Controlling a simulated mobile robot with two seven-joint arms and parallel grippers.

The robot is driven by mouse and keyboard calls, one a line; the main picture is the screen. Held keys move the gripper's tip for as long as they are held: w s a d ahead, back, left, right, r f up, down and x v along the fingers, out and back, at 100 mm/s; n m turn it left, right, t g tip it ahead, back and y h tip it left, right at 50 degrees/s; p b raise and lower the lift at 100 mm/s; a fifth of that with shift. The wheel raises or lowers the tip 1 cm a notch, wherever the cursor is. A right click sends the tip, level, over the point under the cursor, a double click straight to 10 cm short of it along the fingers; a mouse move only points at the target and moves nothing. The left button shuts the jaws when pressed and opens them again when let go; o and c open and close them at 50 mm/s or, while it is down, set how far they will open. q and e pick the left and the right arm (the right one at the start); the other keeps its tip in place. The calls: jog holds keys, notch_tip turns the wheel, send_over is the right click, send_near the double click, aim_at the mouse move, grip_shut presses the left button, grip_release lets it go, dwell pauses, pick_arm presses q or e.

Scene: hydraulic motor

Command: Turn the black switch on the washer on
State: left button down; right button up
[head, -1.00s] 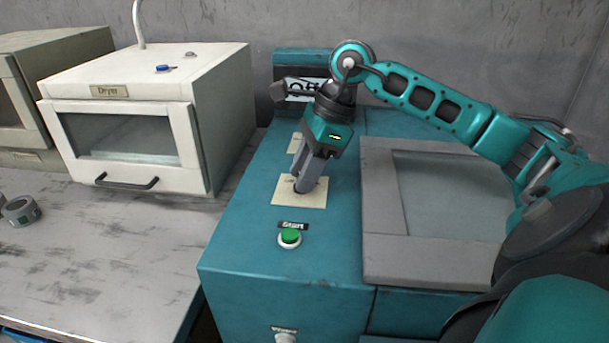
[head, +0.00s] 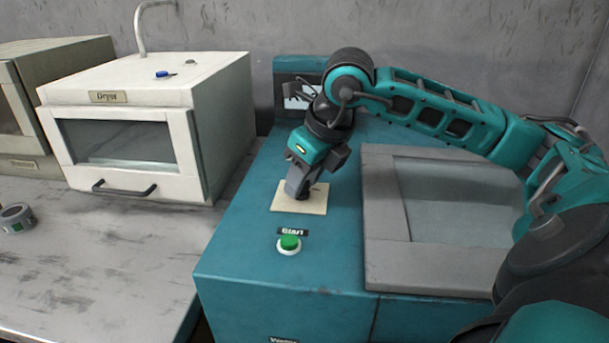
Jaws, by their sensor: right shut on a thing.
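The washer is the teal machine (head: 250,215) in the middle. A cream switch plate (head: 314,207) lies on its top, behind the green Start button (head: 289,242). My right gripper (head: 298,191) points down at the plate and is shut on the black switch. The fingers hide most of the switch, so its exact setting cannot be read. The gripper is turned at an angle over the plate. My left gripper is not in view.
A grey-framed glass lid (head: 385,210) covers the washer's right part. A white dryer (head: 215,120) with a black handle stands left on the grey table (head: 90,265). A grey ring-shaped part (head: 16,219) lies at the table's left edge.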

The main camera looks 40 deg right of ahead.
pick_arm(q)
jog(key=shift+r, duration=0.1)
pick_arm(e)
jog(key=shift+m+h, duration=0.5)
jog(key=shift+m, duration=0.7)
jog(key=o, duration=1)
jog(key=shift+o, duration=0.2)
pick_arm(q)
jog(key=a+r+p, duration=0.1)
jog(key=p, duration=0.2)
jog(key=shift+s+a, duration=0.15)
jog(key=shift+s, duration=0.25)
pick_arm(e)
jog(key=v, duration=1.3)
jog(key=shift+a, duration=0.2)
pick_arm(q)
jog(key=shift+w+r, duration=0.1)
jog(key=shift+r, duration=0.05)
pick_arm(e)
jog(key=shift+w+r, duration=0.1)
